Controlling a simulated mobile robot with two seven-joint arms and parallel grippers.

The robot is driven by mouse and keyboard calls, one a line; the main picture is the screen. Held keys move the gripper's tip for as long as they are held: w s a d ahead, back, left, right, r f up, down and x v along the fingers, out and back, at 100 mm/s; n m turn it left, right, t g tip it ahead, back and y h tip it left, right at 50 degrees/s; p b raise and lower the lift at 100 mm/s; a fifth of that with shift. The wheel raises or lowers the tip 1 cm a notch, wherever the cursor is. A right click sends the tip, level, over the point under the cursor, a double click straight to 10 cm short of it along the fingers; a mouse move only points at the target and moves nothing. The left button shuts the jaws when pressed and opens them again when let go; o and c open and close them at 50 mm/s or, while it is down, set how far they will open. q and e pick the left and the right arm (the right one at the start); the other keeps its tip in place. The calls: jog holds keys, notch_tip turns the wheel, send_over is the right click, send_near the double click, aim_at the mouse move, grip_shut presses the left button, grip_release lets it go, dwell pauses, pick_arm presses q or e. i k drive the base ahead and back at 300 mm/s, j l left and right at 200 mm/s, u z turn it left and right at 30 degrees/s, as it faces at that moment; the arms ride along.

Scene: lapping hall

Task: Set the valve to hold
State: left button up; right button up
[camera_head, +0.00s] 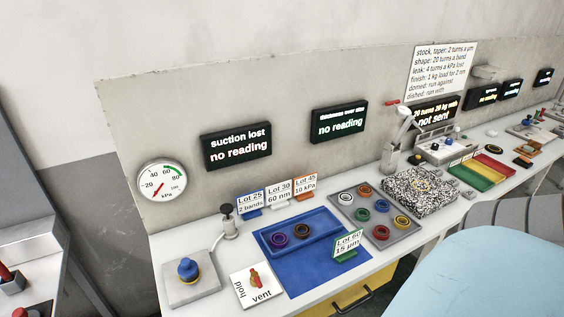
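The valve (254,278) is a small red and brass-coloured handle on a white plate (241,284) at the front left of the bench. The plate reads "hold" sideways along its left side and "vent" along its front edge. The handle lies roughly front to back, with its near end towards the word "vent". A round gauge (162,182) marked kPa hangs on the back panel, its red needle in the low part of the scale. Neither of my grippers shows in this view.
A blue knob on a grey box (191,283) stands left of the plate, and a dark-topped post (228,220) behind it. A blue tray (328,234) with two rings lies to the right. Displays (237,146) read "no reading". A pale blue rounded surface (490,275) fills the lower right.

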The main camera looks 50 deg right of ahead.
aim_at(255, 277)
jog(key=l+z, duration=0.1)
jog(key=z, duration=1.1)
jog(key=i+j, duration=0.05)
